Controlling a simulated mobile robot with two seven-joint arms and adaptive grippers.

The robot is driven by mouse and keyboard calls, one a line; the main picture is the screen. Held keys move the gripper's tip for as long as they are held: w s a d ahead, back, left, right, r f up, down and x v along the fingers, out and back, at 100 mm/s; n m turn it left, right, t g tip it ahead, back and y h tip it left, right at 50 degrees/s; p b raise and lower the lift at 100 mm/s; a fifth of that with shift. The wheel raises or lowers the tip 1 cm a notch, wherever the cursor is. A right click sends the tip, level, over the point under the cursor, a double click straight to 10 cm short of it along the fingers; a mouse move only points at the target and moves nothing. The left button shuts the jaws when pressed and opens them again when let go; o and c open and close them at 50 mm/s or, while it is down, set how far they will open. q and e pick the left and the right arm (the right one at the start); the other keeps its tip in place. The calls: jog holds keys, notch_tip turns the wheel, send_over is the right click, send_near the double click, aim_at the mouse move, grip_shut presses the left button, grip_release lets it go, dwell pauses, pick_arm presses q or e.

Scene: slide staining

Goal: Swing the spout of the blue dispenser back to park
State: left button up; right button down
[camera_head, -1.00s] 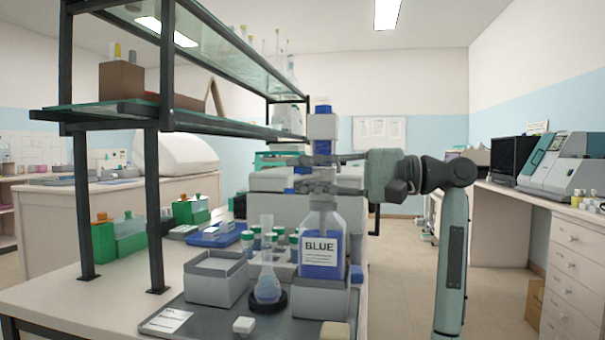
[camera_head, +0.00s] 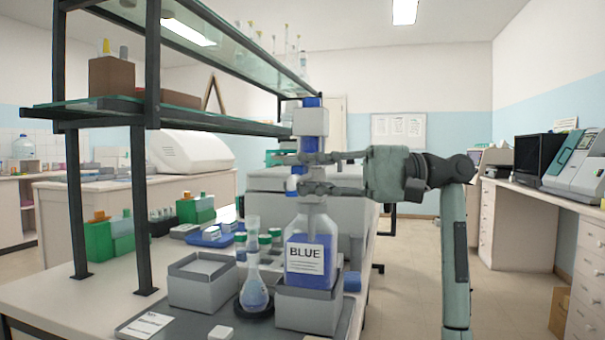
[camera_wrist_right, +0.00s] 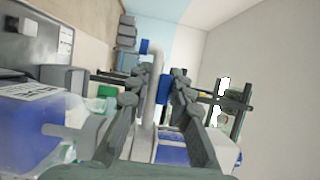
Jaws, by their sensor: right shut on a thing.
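The blue dispenser is a clear bottle (camera_head: 311,258) labelled BLUE, holding blue liquid and standing upright in a grey box-like holder (camera_head: 307,311). Its white and blue pump head (camera_head: 310,123) rises above it. My right gripper (camera_head: 295,173) reaches in from the right at pump height, one finger above the other. In the right wrist view, my right gripper (camera_wrist_right: 155,92) is shut on the pale spout (camera_wrist_right: 154,75), which lies between its fingers. A blue tip (camera_wrist_right: 145,46) shows at the spout's far end. In the head view the fingers partly hide the spout. My left gripper is not in view.
A flask (camera_head: 254,292) stands left of the bottle, near an open grey box (camera_head: 200,281). A glass shelf on dark posts (camera_head: 140,215) stands left of the dispenser. Capped small bottles (camera_head: 265,243) are behind the flask. Open floor lies to the right.

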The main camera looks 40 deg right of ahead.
dwell(0.4)
jog(key=c, duration=1.3)
grip_release()
jog(key=shift+c, duration=0.2)
jog(key=v, duration=1.2)
jog(key=shift+w+f, duration=0.1)
